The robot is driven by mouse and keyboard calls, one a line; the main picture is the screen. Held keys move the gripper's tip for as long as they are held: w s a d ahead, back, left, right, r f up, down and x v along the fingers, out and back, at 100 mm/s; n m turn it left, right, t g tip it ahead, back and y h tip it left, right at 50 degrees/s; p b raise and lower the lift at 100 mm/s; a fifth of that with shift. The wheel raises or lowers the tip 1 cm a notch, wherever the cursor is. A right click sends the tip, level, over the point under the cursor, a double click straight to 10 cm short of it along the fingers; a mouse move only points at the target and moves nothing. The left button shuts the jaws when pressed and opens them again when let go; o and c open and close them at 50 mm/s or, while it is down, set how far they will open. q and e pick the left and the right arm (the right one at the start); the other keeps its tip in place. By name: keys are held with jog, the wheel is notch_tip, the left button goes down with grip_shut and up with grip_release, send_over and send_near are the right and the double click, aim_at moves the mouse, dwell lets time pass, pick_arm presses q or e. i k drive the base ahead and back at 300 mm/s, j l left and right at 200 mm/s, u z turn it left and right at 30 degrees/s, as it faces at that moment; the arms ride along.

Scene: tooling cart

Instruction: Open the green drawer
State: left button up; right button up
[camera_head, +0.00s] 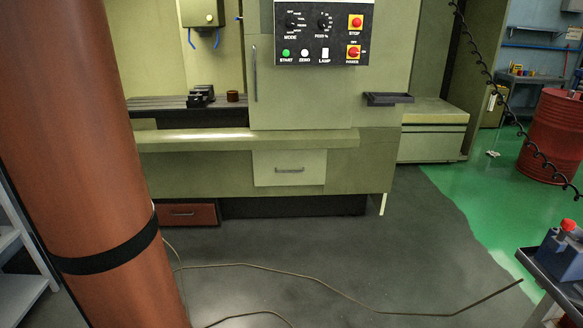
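A pale green drawer (289,168) sits in the lower front of the olive-green machine, under a long ledge. Its front looks flush with the machine, so it appears shut. A metal bar handle (289,170) runs level across the middle of its front. A reddish-brown drawer (190,215) with its own handle is lower and to the left, near the floor, and also looks shut. Neither of my grippers is in view, and nothing touches the green drawer.
The machine's ledge (240,140) juts out above the drawer. A thin cable (262,267) lies across the grey floor (400,240), which is otherwise clear before the drawer. A dark cart or bench edge (548,278) is at lower right. A red barrel (554,135) stands farther back.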

aim_at(296, 166)
jog(key=i+z, duration=0.2)
jog(key=i, duration=0.45)
jog(key=i+j+z, duration=0.2)
jog(key=i, duration=0.4)
